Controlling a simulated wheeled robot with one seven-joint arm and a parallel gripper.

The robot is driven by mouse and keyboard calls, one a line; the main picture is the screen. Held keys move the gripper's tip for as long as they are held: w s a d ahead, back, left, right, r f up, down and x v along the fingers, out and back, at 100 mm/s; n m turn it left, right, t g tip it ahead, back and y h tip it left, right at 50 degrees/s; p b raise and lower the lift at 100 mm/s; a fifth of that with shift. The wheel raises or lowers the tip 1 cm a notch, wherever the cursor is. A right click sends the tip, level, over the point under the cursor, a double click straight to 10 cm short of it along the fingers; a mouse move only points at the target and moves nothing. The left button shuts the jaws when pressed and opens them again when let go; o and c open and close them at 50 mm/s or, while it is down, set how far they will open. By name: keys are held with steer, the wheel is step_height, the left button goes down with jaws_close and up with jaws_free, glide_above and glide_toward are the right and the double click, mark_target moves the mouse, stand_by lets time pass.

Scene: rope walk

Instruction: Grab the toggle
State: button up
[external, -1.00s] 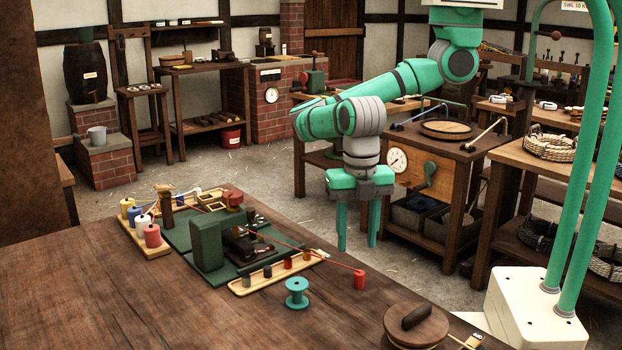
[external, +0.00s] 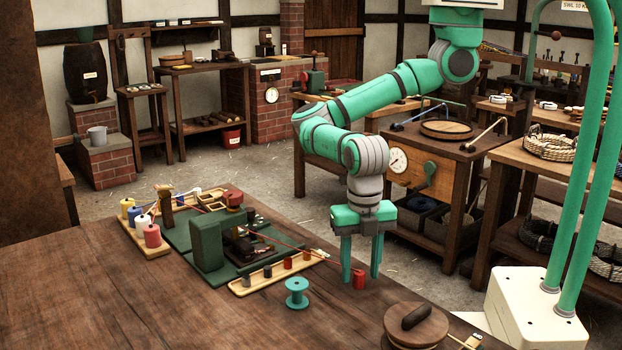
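The toggle looks to be the small red cylinder (external: 358,281) standing on the wooden bench at the end of a red cord (external: 318,255). The cord runs back to the left to the green device (external: 207,242). My gripper (external: 361,276) points straight down over the bench's far edge with its two green fingers apart. In the picture the red cylinder shows between the fingertips. One view does not tell whether the fingers are level with it in depth. No contact is visible.
A teal spool (external: 296,294) stands left of the red cylinder. A wooden tray (external: 250,286) with several small cylinders lies further left. A round brown wooden piece with a dark handle (external: 415,326) lies at the front right. The bench's left front (external: 120,300) is clear.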

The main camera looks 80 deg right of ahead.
steer(key=shift+w, duration=0.1)
jaws_close()
